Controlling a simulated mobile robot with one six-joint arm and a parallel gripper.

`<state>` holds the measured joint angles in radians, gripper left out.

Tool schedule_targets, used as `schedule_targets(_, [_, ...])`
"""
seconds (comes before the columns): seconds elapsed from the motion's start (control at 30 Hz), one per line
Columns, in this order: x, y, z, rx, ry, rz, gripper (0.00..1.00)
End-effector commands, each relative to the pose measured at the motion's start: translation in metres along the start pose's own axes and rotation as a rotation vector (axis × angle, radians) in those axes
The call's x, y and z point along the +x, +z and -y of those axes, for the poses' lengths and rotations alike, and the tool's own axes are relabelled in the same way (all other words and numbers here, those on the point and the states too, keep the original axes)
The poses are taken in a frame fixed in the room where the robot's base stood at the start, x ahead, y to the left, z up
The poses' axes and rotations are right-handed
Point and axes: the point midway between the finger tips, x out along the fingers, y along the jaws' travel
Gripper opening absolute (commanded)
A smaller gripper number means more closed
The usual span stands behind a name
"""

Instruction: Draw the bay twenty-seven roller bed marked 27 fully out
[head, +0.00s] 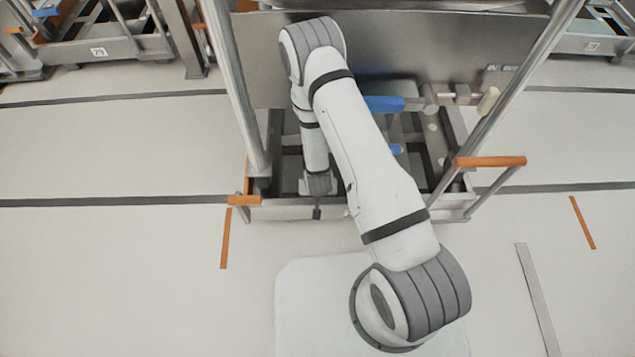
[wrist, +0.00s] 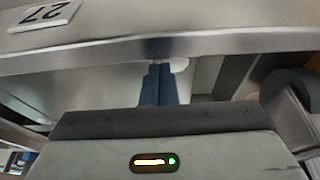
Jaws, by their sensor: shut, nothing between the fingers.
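The roller bed's front plate (wrist: 150,22) crosses the top of the wrist view. A white label marked 27 (wrist: 45,16) shows upside down on it at the left. My gripper (wrist: 160,66) is shut and empty, its two blue fingers together and pointing at the plate's lower edge. I cannot tell whether they touch it. In the head view, the bed's low front rail (head: 280,212) lies between the bay's posts. My gripper (head: 317,212) hangs down at this rail, small and dark. My arm hides the middle of the bed.
Steel posts (head: 237,90) flank the bay, with orange bars (head: 490,161) at their feet. A blue-ended lever (head: 384,104) lies across the bay behind my arm. Other bays with small labels (head: 99,51) stand at the back. The floor in front (head: 120,270) is clear.

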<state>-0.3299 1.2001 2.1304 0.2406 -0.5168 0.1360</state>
Motion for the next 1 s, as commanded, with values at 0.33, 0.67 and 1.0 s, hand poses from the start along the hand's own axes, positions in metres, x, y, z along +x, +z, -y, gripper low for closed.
schedule_targets(0.33, [-0.004,0.011,0.000,-0.001,0.001,0.005,0.00])
schedule_targets(0.67, [-0.004,0.015,-0.001,-0.004,0.002,0.014,0.00])
schedule_targets(1.0, [-0.052,0.009,0.001,-0.003,-0.001,0.003,0.00])
